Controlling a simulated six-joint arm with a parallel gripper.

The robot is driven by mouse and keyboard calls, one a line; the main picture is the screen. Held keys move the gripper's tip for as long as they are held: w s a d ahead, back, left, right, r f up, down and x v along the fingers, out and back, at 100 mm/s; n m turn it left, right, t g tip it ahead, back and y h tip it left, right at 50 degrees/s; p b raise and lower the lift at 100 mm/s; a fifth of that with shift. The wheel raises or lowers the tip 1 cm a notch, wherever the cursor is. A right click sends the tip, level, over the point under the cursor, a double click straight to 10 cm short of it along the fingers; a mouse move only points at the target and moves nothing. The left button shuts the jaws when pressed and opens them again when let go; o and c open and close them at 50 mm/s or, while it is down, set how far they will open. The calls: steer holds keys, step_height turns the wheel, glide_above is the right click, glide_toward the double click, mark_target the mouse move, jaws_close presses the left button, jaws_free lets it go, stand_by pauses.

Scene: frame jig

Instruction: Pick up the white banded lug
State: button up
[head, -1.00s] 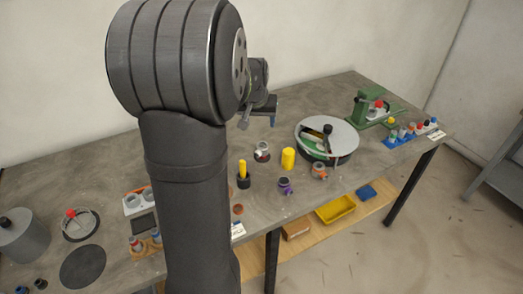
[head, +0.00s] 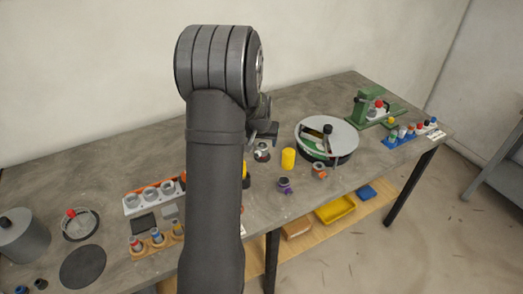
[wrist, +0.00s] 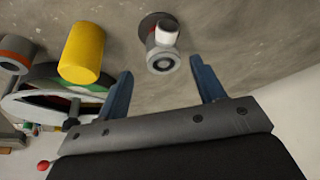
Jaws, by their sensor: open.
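The white banded lug (head: 262,153) is a small grey piece with a white band, on the table left of the yellow cylinder. In the wrist view the lug (wrist: 163,58) shows from above with a dark round base beside it. My gripper (head: 263,137) is just above and behind it in the head view. In the wrist view my gripper (wrist: 162,75) is open, its two blue fingers apart and empty. The lug lies just beyond the fingertips, roughly centred between them.
The yellow cylinder (head: 288,159) stands close by and also shows in the wrist view (wrist: 82,53). A purple banded lug (head: 284,186) and an orange banded one (head: 319,171) stand nearer the front edge. A round grey-topped device (head: 341,132) is to the right.

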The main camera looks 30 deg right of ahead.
mark_target(262, 146)
steer(key=x, duration=0.4)
steer(key=shift+w+a+f, duration=0.1)
steer(key=shift+w+a, duration=0.05)
steer(key=c, duration=1.1)
steer(key=shift+c, duration=0.2)
